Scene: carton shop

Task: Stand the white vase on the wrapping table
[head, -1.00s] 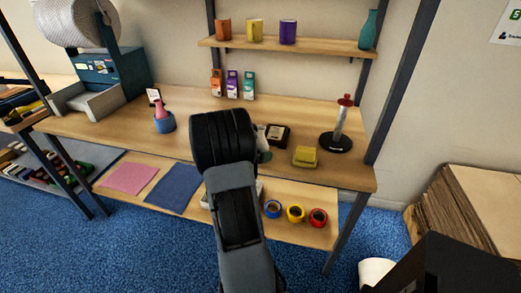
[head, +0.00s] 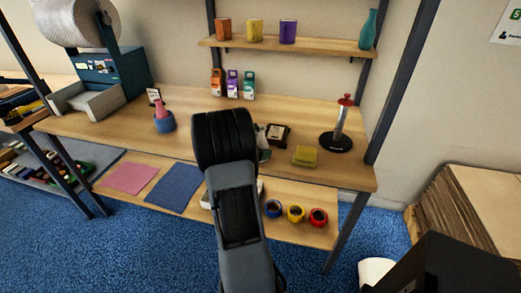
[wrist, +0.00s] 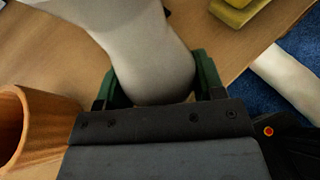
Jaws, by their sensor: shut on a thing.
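The white vase (wrist: 150,50) is between the two green fingers of my gripper (wrist: 152,85) in the wrist view, and the fingers are shut on it. In the head view my arm hides most of the vase and gripper; a pale sliver (head: 261,134) shows just right of the arm, over the wrapping table (head: 300,116). I cannot tell whether the vase touches the tabletop.
An orange-brown cup (wrist: 40,125) is close on the left in the wrist view. A yellow sponge (head: 305,156), a dark framed item (head: 278,134) and a black-based stand (head: 336,142) are right of my arm.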

